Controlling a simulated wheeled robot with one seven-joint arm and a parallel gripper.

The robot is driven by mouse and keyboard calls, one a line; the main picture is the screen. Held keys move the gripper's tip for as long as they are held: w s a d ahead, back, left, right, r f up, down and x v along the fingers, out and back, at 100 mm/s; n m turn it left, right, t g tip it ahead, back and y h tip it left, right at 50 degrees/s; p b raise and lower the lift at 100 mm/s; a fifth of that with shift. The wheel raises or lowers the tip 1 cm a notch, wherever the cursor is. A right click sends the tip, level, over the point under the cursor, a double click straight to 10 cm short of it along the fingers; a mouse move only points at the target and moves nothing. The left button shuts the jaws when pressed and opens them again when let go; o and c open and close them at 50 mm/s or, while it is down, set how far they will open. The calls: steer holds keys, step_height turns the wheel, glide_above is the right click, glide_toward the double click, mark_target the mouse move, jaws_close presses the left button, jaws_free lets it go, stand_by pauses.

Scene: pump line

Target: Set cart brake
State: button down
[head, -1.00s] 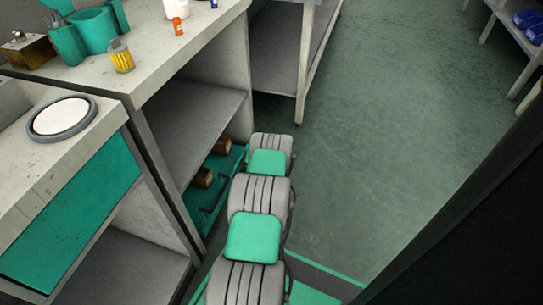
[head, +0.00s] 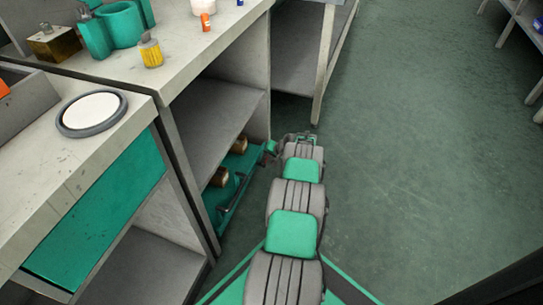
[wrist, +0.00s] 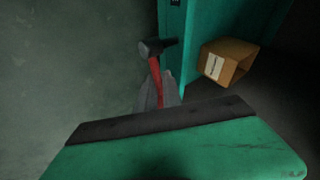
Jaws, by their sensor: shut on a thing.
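In the wrist view, a red lever (wrist: 155,70) with a dark grey head stands beside a green upright panel (wrist: 173,45), which looks like part of the cart. The grey fingertips of my gripper (wrist: 158,92) are shut around the lower part of the lever. The lever's base is hidden behind the gripper.
A cardboard box (wrist: 228,60) lies right of the green panel. The grey bench (head: 180,90) stands along the left, with a green-fronted bench (head: 95,235) nearer. A table leg (head: 323,75) stands just beyond my arm. The floor (head: 420,150) to the right is clear.

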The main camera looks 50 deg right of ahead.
steer(key=shift+w+d+r, duration=0.35)
steer(key=shift+d+r, duration=0.05)
steer(key=shift+r, duration=0.1)
steer(key=c, duration=1.8)
jaws_free()
steer(key=o, duration=0.3)
steer(key=shift+s+f, duration=0.1)
steer(key=shift+o, duration=0.3)
steer(key=shift+s+f, duration=0.1)
steer(key=shift+f, duration=0.05)
steer(key=shift+s+a+f, duration=0.1)
steer(key=shift+a+f, duration=0.15)
steer(key=shift+a, duration=0.15)
